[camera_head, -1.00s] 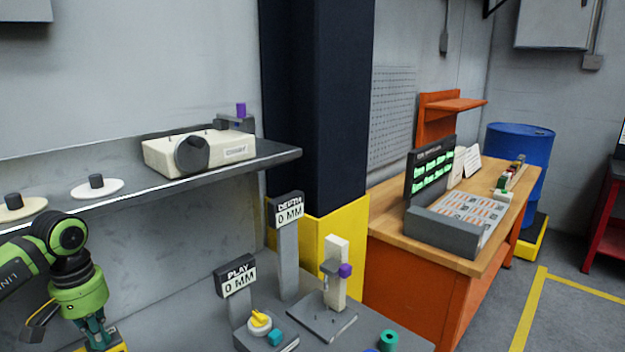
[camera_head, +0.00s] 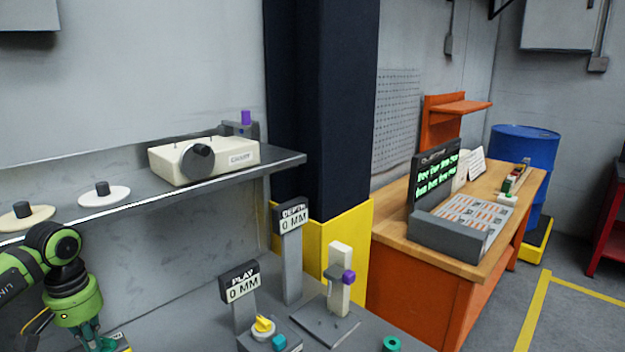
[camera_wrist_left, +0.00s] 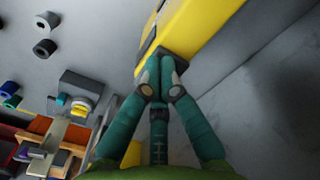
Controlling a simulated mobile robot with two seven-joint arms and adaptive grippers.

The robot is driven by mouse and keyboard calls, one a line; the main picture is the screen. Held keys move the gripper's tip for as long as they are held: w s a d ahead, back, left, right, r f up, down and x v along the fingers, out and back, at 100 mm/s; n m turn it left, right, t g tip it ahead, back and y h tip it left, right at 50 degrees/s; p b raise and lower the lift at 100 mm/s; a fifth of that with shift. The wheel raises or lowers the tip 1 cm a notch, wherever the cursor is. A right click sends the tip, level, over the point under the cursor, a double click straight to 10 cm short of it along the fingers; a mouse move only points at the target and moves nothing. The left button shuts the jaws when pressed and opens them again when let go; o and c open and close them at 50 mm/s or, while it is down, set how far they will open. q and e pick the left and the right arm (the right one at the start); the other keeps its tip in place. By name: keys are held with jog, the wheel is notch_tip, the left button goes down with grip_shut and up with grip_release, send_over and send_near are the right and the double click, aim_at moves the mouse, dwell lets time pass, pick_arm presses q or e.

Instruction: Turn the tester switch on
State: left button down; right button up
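My left gripper (camera_head: 98,346) is at the bottom left of the head view, mostly cut off by the frame edge. In the left wrist view its teal fingers (camera_wrist_left: 162,88) come together at the tips, and nothing is visibly held between them. The tips are against or just in front of a yellow box (camera_wrist_left: 205,40) with dark grey parts; contact cannot be told. A small piece of yellow shows beside the gripper in the head view. I cannot make out a tester switch clearly; the fingers may hide it. My right gripper is in neither view.
A yellow knob (camera_head: 263,325) sits near the PLAY sign (camera_head: 240,282). A DEPTH sign (camera_head: 291,216) and an upright stand (camera_head: 339,280) are on the grey bench. A shelf (camera_head: 225,178) carries a cream device (camera_head: 235,155). A wooden workbench (camera_head: 395,228) is at right.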

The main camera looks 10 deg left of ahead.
pick_arm(q)
jog(key=shift+a, duration=0.15)
jog(key=shift+s, duration=0.1)
jog(key=shift+s, duration=0.3)
notch_tip(320, 180, up, 6)
jog(key=p, duration=0.5)
